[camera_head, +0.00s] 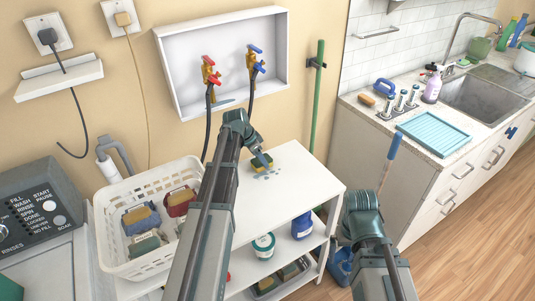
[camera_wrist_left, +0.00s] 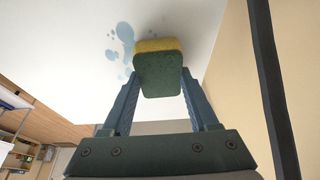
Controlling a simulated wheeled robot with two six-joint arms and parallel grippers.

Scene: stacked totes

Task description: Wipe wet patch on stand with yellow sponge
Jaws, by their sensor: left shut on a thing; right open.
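The sponge (camera_head: 262,161), yellow with a green layer, is between the fingers of my left gripper (camera_head: 257,150), which is shut on it. In the left wrist view the sponge (camera_wrist_left: 158,72) has its green face toward the camera and its yellow side toward the white top. The white stand (camera_head: 298,175) carries a wet patch (camera_head: 268,173) of bluish drops right beside the sponge. The patch (camera_wrist_left: 122,45) also shows left of the sponge in the wrist view. I cannot tell whether the sponge touches the top. My right gripper (camera_head: 361,200) is open and empty, right of the stand.
A white basket (camera_head: 150,190) with several sponge-like items stands left of my left arm. A recessed wall box with red and blue taps (camera_head: 212,75) is behind the stand. Bottles and a tray are on lower shelves. A sink counter (camera_head: 410,130) is at right.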

